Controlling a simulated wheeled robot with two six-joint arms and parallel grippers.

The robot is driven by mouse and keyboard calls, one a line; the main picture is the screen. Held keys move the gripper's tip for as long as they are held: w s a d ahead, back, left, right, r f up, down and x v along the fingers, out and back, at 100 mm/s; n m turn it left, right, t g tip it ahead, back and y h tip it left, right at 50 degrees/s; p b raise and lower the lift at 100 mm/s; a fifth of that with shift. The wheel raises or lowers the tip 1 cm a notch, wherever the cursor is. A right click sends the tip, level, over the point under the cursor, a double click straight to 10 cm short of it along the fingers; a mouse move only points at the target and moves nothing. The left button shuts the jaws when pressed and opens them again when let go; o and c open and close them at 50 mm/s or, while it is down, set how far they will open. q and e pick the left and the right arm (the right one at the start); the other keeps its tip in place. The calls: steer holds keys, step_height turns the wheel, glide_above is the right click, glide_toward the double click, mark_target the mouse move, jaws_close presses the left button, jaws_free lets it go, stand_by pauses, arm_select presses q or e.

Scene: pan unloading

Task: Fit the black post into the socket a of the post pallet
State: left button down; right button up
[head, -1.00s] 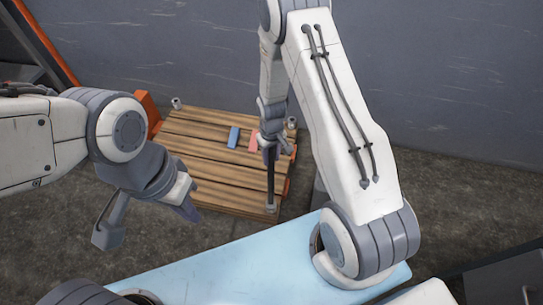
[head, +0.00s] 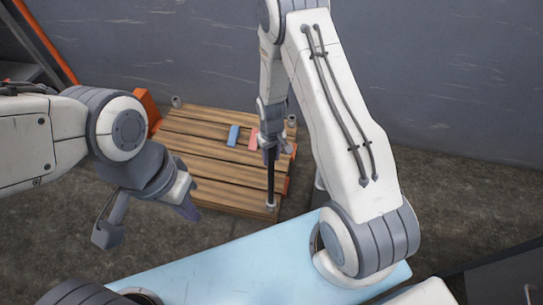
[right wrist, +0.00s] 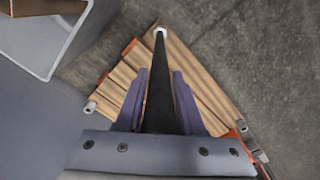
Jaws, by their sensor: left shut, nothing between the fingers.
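The wooden post pallet (head: 225,175) lies on the floor beyond the pale blue surface. Small grey sockets show at its back left (head: 177,101) and back right (head: 291,121) corners. My right gripper (head: 270,152) is shut around the upper part of the upright black post (head: 271,180). The post's lower end meets a pale ring (head: 270,205) at the pallet's near right corner; how deep it sits cannot be told. In the right wrist view the post (right wrist: 160,95) runs between the fingers to the ring (right wrist: 160,31). My left gripper (head: 150,222) is shut and empty, away from the pallet.
A blue block (head: 234,136) and a red block (head: 253,139) lie on the pallet. An orange part (head: 148,108) stands at its left edge. A grey wall is close behind. The pale blue surface (head: 240,265) in front is mostly bare.

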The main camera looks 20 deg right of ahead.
steer(key=o, duration=0.5)
steer(key=shift+c, duration=0.2)
steer(key=shift+r, duration=0.1)
step_height(320, 180, up, 10)
steer(key=shift+f+p, duration=0.25)
steer(key=shift+p, duration=0.75)
steer(key=shift+r, duration=0.45)
